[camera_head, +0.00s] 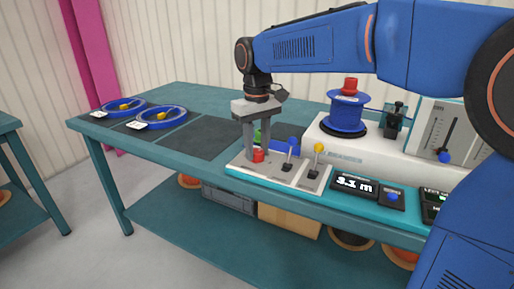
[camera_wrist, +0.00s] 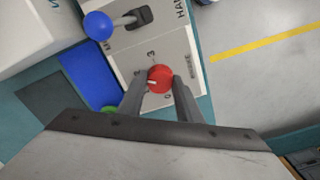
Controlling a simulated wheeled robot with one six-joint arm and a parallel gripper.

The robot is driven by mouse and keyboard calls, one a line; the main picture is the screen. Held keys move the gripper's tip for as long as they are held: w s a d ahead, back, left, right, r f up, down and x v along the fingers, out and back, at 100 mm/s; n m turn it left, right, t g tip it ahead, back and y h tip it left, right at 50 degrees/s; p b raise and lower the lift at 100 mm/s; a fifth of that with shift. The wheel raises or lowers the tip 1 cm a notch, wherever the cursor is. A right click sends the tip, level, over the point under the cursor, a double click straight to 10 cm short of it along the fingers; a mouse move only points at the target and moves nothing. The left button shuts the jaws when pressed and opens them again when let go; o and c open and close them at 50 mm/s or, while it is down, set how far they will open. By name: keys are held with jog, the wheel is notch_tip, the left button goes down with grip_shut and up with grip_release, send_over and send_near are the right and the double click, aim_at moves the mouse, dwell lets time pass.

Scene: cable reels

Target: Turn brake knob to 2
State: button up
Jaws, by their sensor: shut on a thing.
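The brake knob is a red round knob (camera_wrist: 160,77) on a pale panel (camera_wrist: 168,40). A white mark shows on its left side in the wrist view. A printed "3" stands just above the knob there; the other numbers are partly hidden, so I cannot tell which number the mark meets. My gripper (camera_wrist: 160,84) points at the panel with its two grey fingers on either side of the knob, shut on it. In the head view my gripper (camera_head: 256,153) reaches straight down over the same red knob (camera_head: 258,156) at the panel's left end.
A blue-knobbed lever (camera_head: 291,146) and a yellow-knobbed lever (camera_head: 318,152) stand right of the knob. A display (camera_head: 355,184) reads 3.1 m. A blue reel (camera_head: 347,115) sits on the white machine behind. Two blue cable coils (camera_head: 160,117) lie at the bench's far left.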

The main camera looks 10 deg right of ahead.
aim_at(257, 151)
dwell(0.3)
jog(key=o, duration=1)
jog(key=shift+o, duration=0.2)
jog(key=shift+r, duration=0.15)
notch_tip(257, 151, up, 17)
jog(key=shift+r, duration=0.1)
